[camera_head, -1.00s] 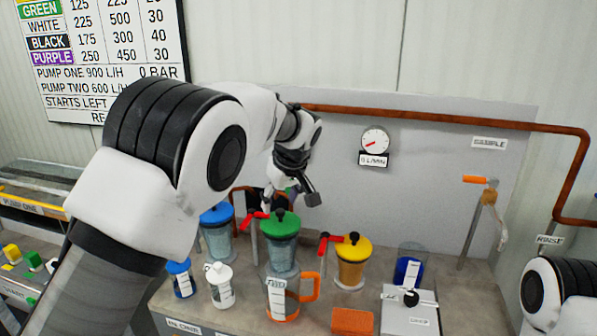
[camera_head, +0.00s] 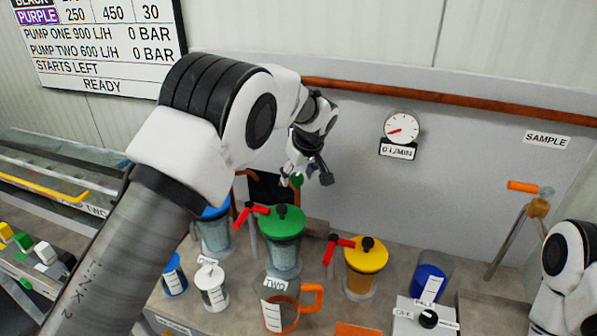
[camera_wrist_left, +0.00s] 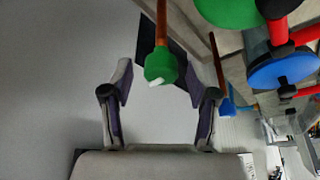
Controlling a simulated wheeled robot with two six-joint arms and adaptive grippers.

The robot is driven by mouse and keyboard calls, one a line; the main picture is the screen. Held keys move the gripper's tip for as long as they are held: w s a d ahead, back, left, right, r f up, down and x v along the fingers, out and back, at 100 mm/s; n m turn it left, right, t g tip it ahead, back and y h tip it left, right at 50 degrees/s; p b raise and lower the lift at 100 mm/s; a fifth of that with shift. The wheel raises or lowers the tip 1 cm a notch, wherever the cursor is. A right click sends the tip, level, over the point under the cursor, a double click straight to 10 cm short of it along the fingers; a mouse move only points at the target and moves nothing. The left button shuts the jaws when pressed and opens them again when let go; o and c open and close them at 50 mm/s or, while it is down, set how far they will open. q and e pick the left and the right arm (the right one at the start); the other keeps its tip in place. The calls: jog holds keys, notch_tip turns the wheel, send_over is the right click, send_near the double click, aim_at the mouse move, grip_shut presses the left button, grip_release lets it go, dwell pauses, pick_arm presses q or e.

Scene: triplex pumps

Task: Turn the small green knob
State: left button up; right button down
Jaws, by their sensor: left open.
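The small green knob (camera_wrist_left: 161,66) has a white mark and sits at the end of a copper-coloured pipe in the left wrist view. My left gripper (camera_wrist_left: 158,80) is open, with one finger on each side of the knob and visible gaps. In the head view the knob (camera_head: 297,180) is a small green patch, partly hidden by my left gripper (camera_head: 306,180), near the back panel behind the green-lidded vessel. My right gripper is out of the picture; only part of the right arm shows at the right edge.
A green-lidded vessel (camera_head: 283,255) with a red handle stands in front of the knob. A blue-lidded vessel (camera_head: 215,237) and a yellow-lidded vessel (camera_head: 364,270) flank it. A jug (camera_head: 279,307) stands nearer. The gauge (camera_head: 401,127) reads low on the back panel.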

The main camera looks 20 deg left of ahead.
pick_arm(q)
jog(key=shift+w+f, duration=0.2)
jog(key=shift+f, duration=0.05)
jog(key=shift+s+r, duration=0.25)
jog(key=shift+s, duration=0.05)
jog(key=shift+c, duration=0.3)
jog(key=shift+s+r, duration=0.1)
jog(key=c, duration=0.6)
grip_shut()
